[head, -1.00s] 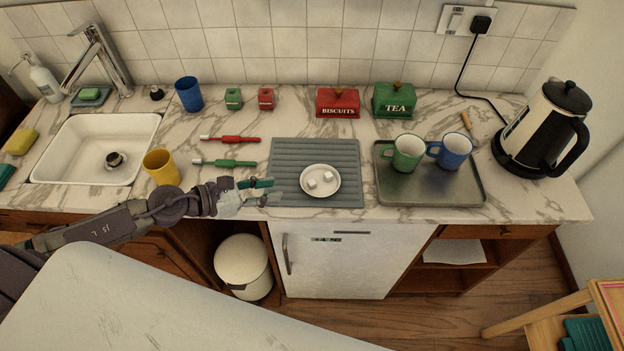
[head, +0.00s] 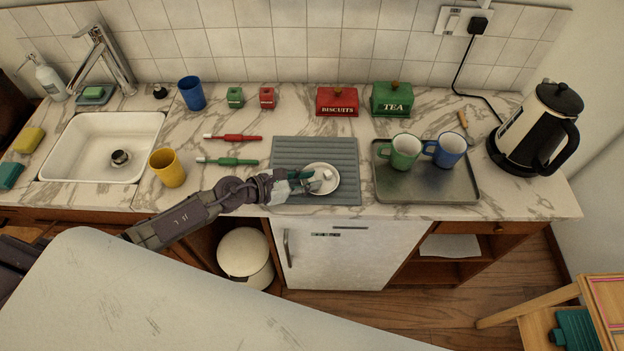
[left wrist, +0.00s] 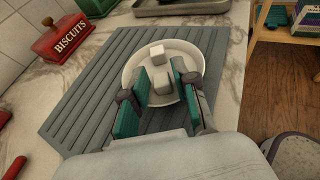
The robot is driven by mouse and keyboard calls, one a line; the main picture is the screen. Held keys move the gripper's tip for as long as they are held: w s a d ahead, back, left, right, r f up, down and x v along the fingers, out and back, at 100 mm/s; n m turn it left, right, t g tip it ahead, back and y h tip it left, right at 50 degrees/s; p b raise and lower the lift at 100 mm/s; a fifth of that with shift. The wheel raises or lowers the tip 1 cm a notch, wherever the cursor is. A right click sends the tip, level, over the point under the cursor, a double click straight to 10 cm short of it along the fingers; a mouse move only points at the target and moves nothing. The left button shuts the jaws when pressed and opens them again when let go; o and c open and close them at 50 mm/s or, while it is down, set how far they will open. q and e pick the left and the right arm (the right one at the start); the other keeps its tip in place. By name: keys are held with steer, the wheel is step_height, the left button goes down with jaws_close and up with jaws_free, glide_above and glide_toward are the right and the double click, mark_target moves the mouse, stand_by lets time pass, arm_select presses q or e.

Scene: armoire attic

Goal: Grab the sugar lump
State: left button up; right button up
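Two white sugar lumps lie on a white saucer (head: 322,190). In the left wrist view, the farther lump (left wrist: 157,52) lies beyond my fingertips on the saucer (left wrist: 132,66). The nearer lump (left wrist: 162,84) is between the two fingers, with the fingers apart on either side of it. My left gripper (left wrist: 161,72) is open and low over the saucer. In the head view, the left gripper (head: 309,180) reaches over the saucer's left side and hides part of it. My right gripper is not in view.
The saucer stands on a grey ribbed mat (head: 315,148). A metal tray (head: 430,187) with a green mug (head: 404,152) and a blue mug (head: 448,150) is to its right. A yellow cup (head: 168,168) and two brushes, red (head: 237,138) and green (head: 232,161), are left.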

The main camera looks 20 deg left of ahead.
arm_select(q)
steer(key=shift+s+f, duration=0.2)
steer(key=shift+f, duration=0.1)
steer(key=c, duration=0.5)
steer(key=shift+o, duration=0.2)
